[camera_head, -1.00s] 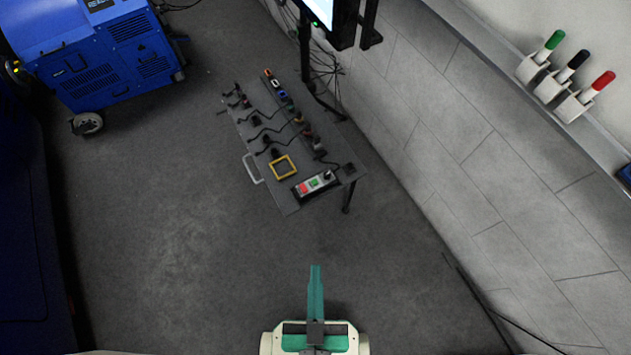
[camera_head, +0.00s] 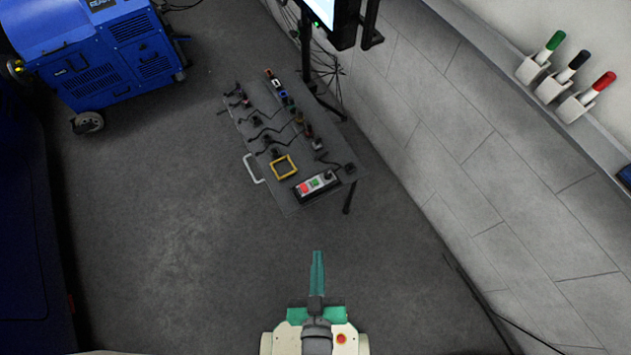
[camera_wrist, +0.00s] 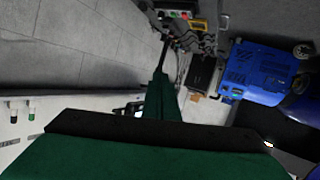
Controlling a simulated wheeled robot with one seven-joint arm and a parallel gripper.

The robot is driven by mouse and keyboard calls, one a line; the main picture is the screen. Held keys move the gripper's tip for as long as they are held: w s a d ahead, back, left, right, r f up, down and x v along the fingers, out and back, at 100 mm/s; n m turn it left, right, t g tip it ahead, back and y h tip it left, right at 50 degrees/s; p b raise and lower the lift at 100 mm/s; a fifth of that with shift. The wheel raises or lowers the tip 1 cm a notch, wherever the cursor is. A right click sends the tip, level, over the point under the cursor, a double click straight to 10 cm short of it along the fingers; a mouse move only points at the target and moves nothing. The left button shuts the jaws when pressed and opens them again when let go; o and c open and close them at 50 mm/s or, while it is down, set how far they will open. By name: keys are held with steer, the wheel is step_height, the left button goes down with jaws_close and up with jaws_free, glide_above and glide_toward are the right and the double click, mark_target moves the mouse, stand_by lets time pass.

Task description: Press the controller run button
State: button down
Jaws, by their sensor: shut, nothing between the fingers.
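The controller (camera_head: 316,186) is a small box at the near end of a grey table, with a red button (camera_head: 304,188), a green button (camera_head: 314,183) and a dark knob. Which one is the run button cannot be read. My gripper (camera_head: 317,254) has green fingers, closed together and empty. In the head view it is below the table in the picture, clear of the controller. In the wrist view the fingers (camera_wrist: 158,78) point up the picture, and the controller (camera_wrist: 180,14) shows small at the top edge.
The grey table (camera_head: 285,200) also carries a yellow square frame (camera_head: 284,167) and several cabled connectors. A blue machine (camera_head: 100,55) stands at upper left. A tiled wall (camera_head: 480,160) with a marker shelf runs along the right. Floor between gripper and table is clear.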

steer(key=w+f+n+g, duration=0.2)
steer(key=w+f+n, duration=0.1)
steer(key=w+f, duration=0.55)
steer(key=n+g+y, duration=0.2)
steer(key=n+g, duration=0.1)
steer(key=n, duration=0.4)
glide_above(316, 185)
step_height(316, 185, down, 3)
steer(key=shift+f, duration=0.1)
steer(key=shift+f, duration=4.35)
steer(key=shift+d, duration=0.15)
steer(key=shift+a, duration=0.2)
steer(key=shift+d, duration=0.1)
